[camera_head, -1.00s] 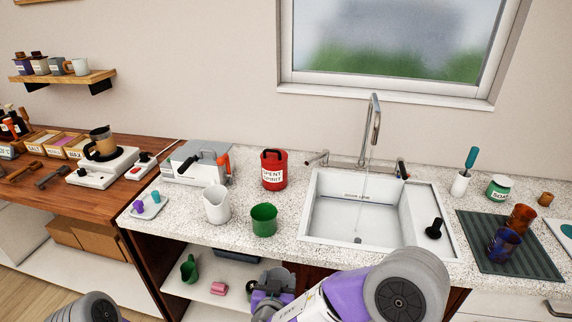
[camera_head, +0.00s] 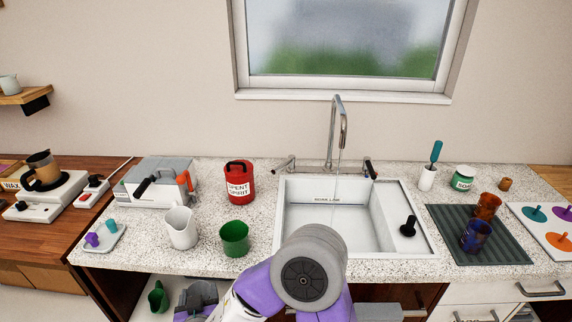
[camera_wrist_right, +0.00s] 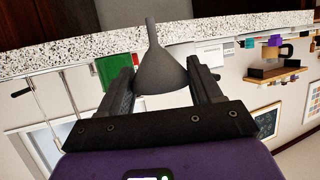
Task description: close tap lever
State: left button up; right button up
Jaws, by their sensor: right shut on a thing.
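The tap (camera_head: 336,120) stands behind the white sink (camera_head: 405,240). A thin stream of water falls from its spout into the basin. A dark-tipped lever (camera_head: 371,169) stands at the right end of the tap's base, and a metal fitting (camera_head: 284,164) sticks out at the left end. My right gripper (camera_head: 195,302) is low at the counter's front edge, well left of and below the tap. In the right wrist view it is shut on a grey funnel (camera_wrist_right: 161,70), held between its two fingers. My left gripper is out of view.
A green cup (camera_head: 234,238), a white jug (camera_head: 181,228) and a red spent spirit can (camera_head: 239,183) stand left of the sink. A black plunger-like item (camera_head: 408,227) sits on its right ledge. A dark mat (camera_head: 460,250) with two cups lies further right.

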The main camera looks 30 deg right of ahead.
aim_at(292, 158)
jog(key=z, duration=1.55)
